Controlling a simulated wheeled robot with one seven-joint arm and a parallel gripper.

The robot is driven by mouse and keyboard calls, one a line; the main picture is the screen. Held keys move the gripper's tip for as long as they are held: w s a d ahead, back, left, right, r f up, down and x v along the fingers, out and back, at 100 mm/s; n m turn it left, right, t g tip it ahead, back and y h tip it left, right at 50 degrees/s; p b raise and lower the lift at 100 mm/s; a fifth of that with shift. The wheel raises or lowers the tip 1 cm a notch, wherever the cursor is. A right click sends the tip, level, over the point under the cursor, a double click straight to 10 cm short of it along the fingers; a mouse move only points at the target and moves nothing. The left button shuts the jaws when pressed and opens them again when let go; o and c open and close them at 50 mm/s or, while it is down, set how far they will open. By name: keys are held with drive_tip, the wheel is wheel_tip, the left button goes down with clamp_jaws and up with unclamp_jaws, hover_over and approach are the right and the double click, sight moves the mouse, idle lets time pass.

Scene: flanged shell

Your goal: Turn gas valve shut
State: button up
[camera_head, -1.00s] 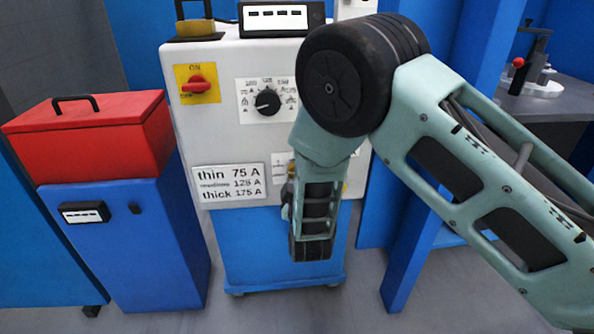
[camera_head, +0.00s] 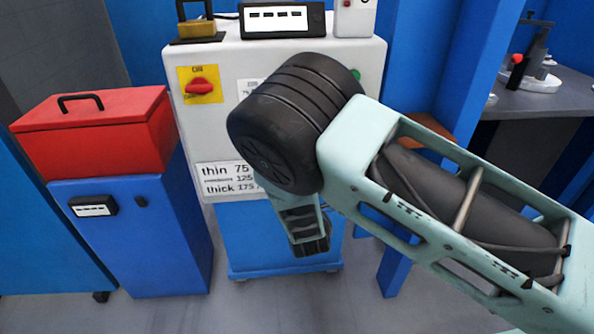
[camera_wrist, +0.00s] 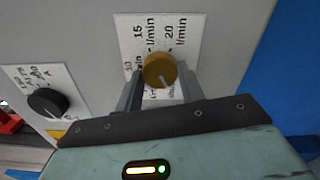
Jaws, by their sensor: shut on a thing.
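The gas valve is a round yellow-brown knob (camera_wrist: 159,71) on the light grey machine front in the wrist view. A white scale plate (camera_wrist: 168,34) behind it reads 15 l/min and 20 l/min, with more marks partly hidden. My gripper (camera_wrist: 160,88) is shut on the knob, with one finger on its left and one on its right. In the head view my arm hides the knob and the gripper's fingertips. The light grey welding machine (camera_head: 372,75) stands on a blue base behind my arm.
A black dial (camera_wrist: 47,102) is left of the knob. The red switch (camera_head: 199,86) is on the machine's upper left. A red toolbox (camera_head: 95,130) sits on a blue cabinet (camera_head: 150,240) at left. A grey workbench (camera_head: 560,95) is at right.

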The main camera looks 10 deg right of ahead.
idle(0.3)
drive_tip(key=o, duration=1)
drive_tip(key=shift+c, duration=0.2)
drive_tip(key=shift+s, duration=0.15)
drive_tip(key=s+p, duration=0.1)
drive_tip(key=s, duration=1.6)
